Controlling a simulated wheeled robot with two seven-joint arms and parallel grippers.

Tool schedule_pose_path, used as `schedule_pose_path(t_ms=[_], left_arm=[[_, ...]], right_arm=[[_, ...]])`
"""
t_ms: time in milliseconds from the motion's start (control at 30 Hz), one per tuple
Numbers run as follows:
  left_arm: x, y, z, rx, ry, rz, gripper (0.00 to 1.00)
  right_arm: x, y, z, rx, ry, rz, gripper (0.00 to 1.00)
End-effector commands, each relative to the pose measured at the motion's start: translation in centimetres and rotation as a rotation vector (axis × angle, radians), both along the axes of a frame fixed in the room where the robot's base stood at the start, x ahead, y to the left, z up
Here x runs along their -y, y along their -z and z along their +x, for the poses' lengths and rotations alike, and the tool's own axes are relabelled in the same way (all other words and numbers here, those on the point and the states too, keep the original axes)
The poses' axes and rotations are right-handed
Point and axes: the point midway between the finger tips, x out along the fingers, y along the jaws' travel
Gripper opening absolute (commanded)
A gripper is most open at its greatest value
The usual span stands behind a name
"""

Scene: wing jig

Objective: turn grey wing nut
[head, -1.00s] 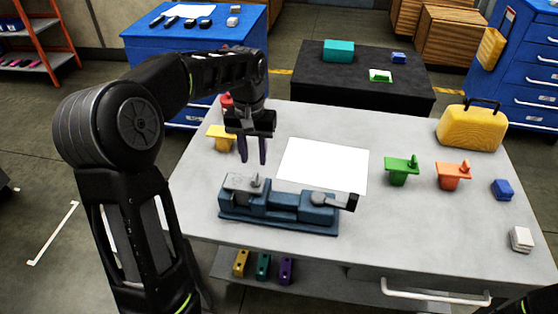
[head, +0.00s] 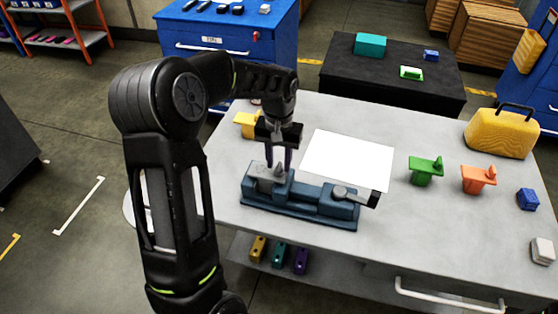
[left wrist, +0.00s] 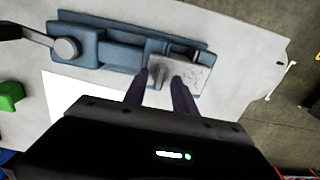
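The grey wing nut (head: 278,169) stands on a grey plate at the left end of the blue jig (head: 315,206). In the left wrist view the wing nut (left wrist: 159,73) shows as a small upright fin on the plate. My left gripper (head: 280,162) points down at that end of the jig. In the left wrist view its two dark purple fingers (left wrist: 157,85) are apart, with the wing nut between their tips. I cannot tell whether they touch it. My right gripper is not in view.
A white sheet (head: 347,160) lies behind the jig. A yellow piece (head: 246,121) is behind my left gripper. Green (head: 425,170) and orange (head: 478,178) pieces stand to the right.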

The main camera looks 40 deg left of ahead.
Motion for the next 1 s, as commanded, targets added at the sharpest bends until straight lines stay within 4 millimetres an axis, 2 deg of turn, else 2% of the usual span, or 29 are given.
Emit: schedule_pose_path(t_ms=[133, 367, 767, 1000], left_arm=[[0.02, 0.85, -0.04, 0.000, 0.000, 0.000, 0.33], [0.01, 0.93, -0.01, 0.001, 0.000, 0.000, 0.33], [0.01, 0.88, 0.00, 0.001, 0.000, 0.000, 0.01], [0.01, 0.87, 0.01, 0.001, 0.000, 0.000, 0.00]], right_arm=[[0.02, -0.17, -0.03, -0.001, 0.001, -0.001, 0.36], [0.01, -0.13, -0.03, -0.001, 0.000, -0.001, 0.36], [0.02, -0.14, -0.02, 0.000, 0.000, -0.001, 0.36], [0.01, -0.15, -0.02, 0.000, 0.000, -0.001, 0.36]])
